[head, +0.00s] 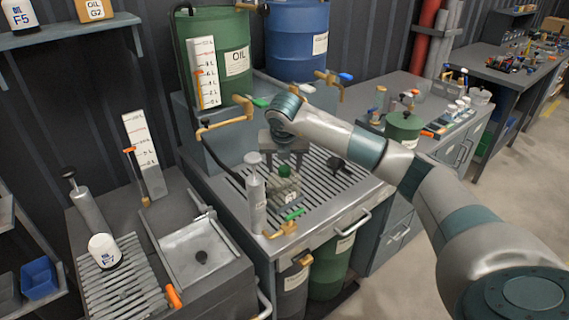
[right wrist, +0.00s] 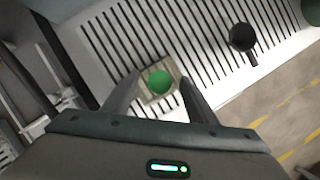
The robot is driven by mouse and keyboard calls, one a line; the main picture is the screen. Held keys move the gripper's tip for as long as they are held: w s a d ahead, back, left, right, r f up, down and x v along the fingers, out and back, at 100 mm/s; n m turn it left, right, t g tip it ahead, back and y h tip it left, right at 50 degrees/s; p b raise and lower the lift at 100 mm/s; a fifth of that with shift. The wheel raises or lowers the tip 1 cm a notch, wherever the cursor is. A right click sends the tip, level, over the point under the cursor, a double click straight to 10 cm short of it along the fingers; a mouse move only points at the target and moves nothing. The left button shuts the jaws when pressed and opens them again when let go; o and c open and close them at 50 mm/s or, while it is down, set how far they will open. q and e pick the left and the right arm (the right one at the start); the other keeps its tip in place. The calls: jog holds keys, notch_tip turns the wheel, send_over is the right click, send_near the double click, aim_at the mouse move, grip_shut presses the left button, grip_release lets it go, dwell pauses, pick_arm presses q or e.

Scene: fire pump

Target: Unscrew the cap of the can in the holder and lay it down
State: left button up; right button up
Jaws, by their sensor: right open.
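The can (head: 286,190) is a pale, squarish container with a green cap (head: 285,171). It stands upright on the slatted grate of the middle bench. In the right wrist view the green cap (right wrist: 160,82) is seen from above, with the pale can top or holder rim (right wrist: 150,97) around it; I cannot tell holder from can. My right gripper (head: 284,160) points down over the can. It is open, and in the right wrist view its fingers stand on either side of the cap, apparently apart from it. My left gripper is not in view.
A grey hand pump (head: 256,200) stands close left of the can. A green lever (head: 294,214) is at the grate's front. A black funnel-like piece (head: 337,164) lies to the right. Brass taps (head: 225,120) project behind. Bare grate (head: 320,195) is free right of the can.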

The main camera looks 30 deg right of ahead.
aim_at(285, 169)
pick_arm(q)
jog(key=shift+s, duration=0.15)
pick_arm(e)
jog(key=shift+c, duration=0.3)
jog(key=c, duration=1)
jog(key=o, duration=0.4)
jog(key=shift+c, duration=0.2)
jog(key=c, duration=0.4)
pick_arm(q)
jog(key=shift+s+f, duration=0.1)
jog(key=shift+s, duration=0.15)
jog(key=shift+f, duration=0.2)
pick_arm(e)
jog(key=shift+f+n, duration=0.1)
jog(key=shift+n, duration=0.2)
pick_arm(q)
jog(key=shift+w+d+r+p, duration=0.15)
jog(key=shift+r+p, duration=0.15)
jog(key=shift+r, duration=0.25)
pick_arm(e)
jog(key=shift+r, duration=1.7)
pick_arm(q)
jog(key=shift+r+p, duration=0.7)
pick_arm(e)
jog(key=shift+r, duration=1.9)
